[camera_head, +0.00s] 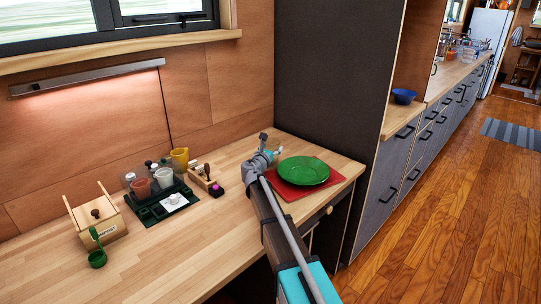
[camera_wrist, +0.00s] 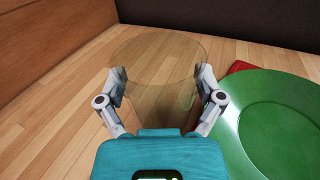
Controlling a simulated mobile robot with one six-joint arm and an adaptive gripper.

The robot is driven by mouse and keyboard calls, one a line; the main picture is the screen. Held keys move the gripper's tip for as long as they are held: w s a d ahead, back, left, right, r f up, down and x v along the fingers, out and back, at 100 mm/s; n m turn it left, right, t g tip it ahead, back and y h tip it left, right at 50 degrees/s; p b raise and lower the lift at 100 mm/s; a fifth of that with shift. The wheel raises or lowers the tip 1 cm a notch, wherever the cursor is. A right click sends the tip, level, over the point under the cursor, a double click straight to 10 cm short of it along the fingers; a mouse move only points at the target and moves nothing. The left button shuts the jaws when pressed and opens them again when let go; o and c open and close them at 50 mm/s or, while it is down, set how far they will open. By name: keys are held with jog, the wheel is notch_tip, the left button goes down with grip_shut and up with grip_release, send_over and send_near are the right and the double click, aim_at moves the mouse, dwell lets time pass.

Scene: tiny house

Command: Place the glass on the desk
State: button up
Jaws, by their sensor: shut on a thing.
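The glass (camera_wrist: 157,58) is clear with a faint amber tint. In the wrist view it stands between the two fingers of my gripper (camera_wrist: 161,88), which is shut on it. The wooden desk (camera_head: 215,232) runs along the wall, and its planks show through the glass in the wrist view (camera_wrist: 60,105). In the head view my gripper (camera_head: 266,153) is over the right part of the desk, just left of the green plate. The glass is hard to make out there. I cannot tell whether its base touches the desk.
The green plate (camera_head: 304,171) lies on a red mat (camera_head: 290,193) close to my gripper. A dark panel (camera_head: 325,80) rises behind.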

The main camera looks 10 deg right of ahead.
jog(key=shift+f, duration=0.45)
jog(key=shift+f+b, duration=0.2)
jog(key=shift+b, duration=0.2)
jog(key=o, duration=1)
jog(key=shift+r, duration=0.1)
jog(key=shift+r, duration=0.15)
jog(key=v, duration=1.2)
